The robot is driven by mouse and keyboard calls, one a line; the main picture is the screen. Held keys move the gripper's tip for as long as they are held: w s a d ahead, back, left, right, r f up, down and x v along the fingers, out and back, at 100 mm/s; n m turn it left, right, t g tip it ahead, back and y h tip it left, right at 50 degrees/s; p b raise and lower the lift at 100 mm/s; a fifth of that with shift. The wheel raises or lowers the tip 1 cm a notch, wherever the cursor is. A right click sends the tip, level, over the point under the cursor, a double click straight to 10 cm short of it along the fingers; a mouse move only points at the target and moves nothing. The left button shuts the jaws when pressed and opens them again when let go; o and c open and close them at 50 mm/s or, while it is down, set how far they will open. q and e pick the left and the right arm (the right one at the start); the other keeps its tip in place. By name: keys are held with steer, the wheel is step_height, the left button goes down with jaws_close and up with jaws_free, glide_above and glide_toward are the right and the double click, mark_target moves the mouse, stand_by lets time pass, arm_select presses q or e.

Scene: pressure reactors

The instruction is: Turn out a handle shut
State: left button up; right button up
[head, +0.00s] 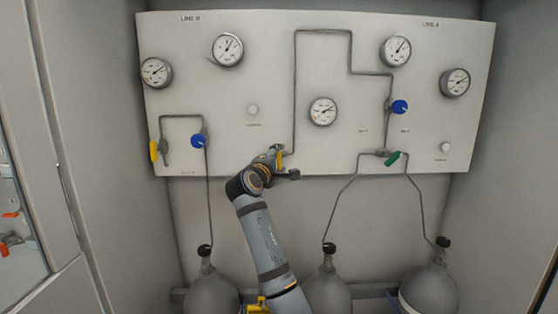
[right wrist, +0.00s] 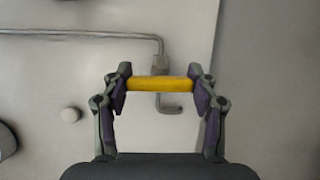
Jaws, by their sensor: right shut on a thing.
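A yellow handle (right wrist: 160,84) lies level across the jaws of my right gripper (right wrist: 160,78) in the right wrist view. The gripper is shut on it, with one finger at each end. Behind the handle is a grey valve body (right wrist: 160,64) with a bent outlet (right wrist: 170,109) below. In the head view my right gripper (head: 279,154) is at the lower middle edge of the panel. A bit of the yellow handle (head: 280,160) shows there; my wrist hides much of the valve. My left gripper is not in view.
The pale panel (head: 230,100) carries several gauges and thin pipes. Another yellow handle (head: 153,151) hangs upright at the left, near a blue knob (head: 198,141). A green handle (head: 393,158) and a blue knob (head: 399,107) are at the right. Grey cylinders (head: 427,291) stand below.

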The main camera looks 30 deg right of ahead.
steer(key=shift+f+m, duration=0.1)
steer(key=shift+m, duration=0.3)
steer(key=o, duration=1.2)
steer(key=shift+c, duration=0.2)
steer(key=v, duration=1.2)
steer(key=shift+r, duration=0.2)
steer(key=shift+f, duration=0.1)
